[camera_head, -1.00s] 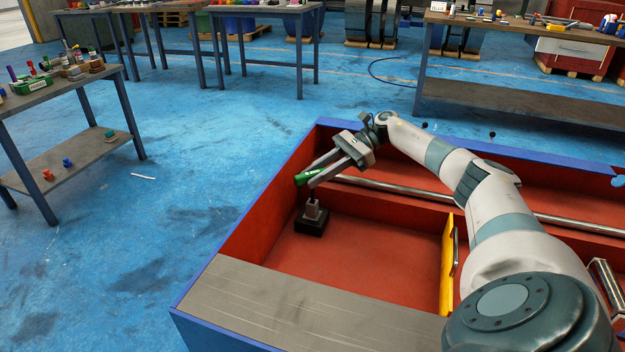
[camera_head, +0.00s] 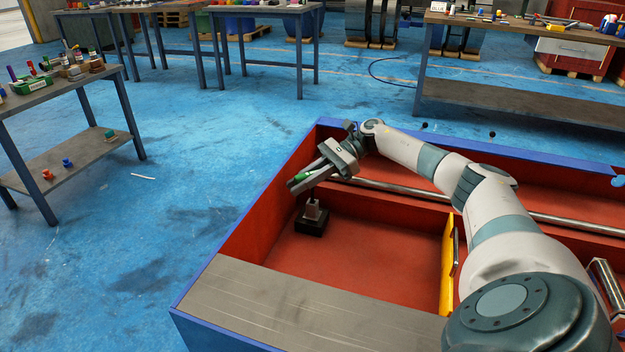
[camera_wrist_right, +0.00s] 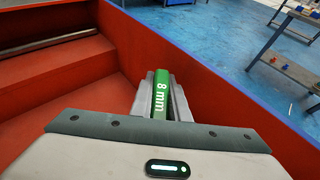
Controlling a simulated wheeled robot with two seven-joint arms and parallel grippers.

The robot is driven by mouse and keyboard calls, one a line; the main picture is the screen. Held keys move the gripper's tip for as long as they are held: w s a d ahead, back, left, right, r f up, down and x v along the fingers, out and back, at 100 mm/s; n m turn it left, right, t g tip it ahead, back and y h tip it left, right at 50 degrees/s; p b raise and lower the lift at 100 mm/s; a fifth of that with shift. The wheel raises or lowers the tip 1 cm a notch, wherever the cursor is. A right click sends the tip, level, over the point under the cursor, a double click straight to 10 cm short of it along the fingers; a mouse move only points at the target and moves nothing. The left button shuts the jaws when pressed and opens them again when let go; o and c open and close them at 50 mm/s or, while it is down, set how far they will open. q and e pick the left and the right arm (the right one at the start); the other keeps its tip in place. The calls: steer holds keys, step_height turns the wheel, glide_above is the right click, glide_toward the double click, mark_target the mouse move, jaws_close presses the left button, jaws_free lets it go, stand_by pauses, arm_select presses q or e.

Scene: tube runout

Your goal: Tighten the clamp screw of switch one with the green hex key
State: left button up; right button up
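The green hex key (camera_wrist_right: 161,97), marked "8 mm", lies between the fingers of my right gripper (camera_wrist_right: 160,100) in the right wrist view. In the head view my right gripper (camera_head: 302,184) is shut on its green handle (camera_head: 306,175), above a small switch (camera_head: 312,212) with a grey top and black base. The switch stands in the left corner of the red compartment. A thin dark shaft seems to run from the gripper down to the switch top; I cannot tell whether it touches the clamp screw. My left gripper is not in view.
The red bin has a blue rim (camera_head: 237,213) and a grey plate (camera_head: 300,310) at the front. A metal rod (camera_head: 390,190) runs across it, and a yellow bracket (camera_head: 447,265) stands to the right. The compartment floor between is clear. Workbenches (camera_head: 60,90) stand beyond.

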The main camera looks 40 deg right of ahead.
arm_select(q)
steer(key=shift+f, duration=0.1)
arm_select(e)
jaws_close()
steer(key=shift+r, duration=0.2)
